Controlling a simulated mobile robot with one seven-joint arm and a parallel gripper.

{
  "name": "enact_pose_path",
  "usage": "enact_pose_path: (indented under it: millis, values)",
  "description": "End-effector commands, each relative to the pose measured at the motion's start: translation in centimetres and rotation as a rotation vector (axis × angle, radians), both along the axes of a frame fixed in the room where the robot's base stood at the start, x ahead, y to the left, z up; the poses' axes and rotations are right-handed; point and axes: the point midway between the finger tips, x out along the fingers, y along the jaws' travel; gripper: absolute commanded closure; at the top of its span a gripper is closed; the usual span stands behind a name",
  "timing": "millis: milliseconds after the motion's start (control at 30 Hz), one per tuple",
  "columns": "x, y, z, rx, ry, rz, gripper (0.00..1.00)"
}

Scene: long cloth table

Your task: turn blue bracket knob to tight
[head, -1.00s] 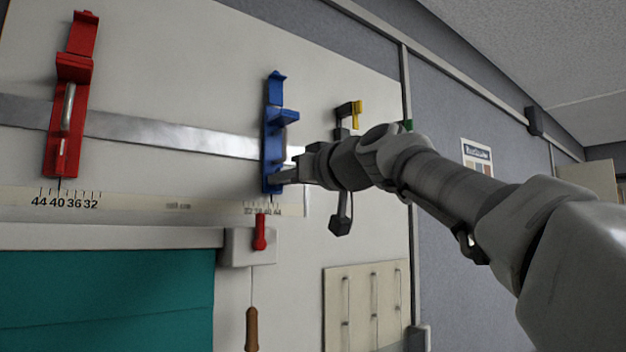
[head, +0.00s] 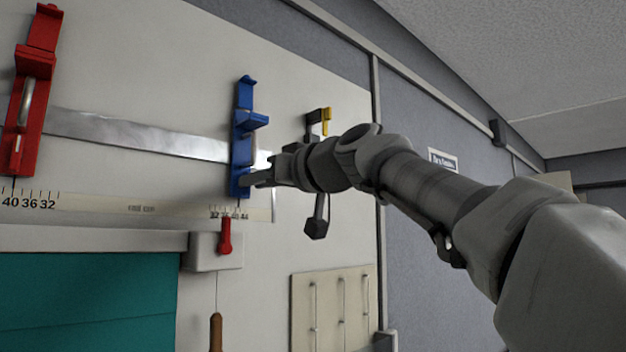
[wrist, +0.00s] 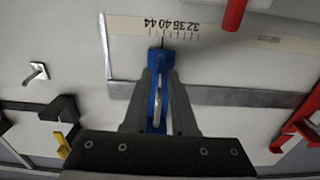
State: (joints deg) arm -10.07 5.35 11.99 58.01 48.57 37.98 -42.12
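The blue bracket (head: 243,140) stands upright on the wall panel, across the metal strip, in the head view. In the wrist view the blue bracket (wrist: 154,72) lies between my fingers. Its knob, a slim pale metal lever (wrist: 157,108), runs lengthwise along the bracket between the two fingers. My gripper (wrist: 161,76) is open, with one finger on each side of the bracket and lever; I cannot tell whether either finger touches. In the head view my gripper (head: 254,180) is at the lower right side of the bracket, and the lever is not clearly visible there.
A red bracket (head: 30,95) with a similar metal lever is at the left on the same metal strip (head: 140,133). A numbered scale (head: 120,207) runs below. A black and yellow clamp (head: 319,121) is behind my wrist. A red-handled switch (head: 225,237) sits below.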

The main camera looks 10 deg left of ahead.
Motion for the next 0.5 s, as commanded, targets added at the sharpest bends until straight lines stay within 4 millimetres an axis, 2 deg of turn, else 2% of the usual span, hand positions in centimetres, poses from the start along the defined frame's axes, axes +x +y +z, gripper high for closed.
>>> enact_pose_path:
  millis: [300, 500]
  values:
    - [-5.1, -6.0, -0.4, 0.0, -0.003, -0.004, 0.75]
    - [-8.0, -9.3, -0.3, -0.001, -0.001, -0.003, 0.75]
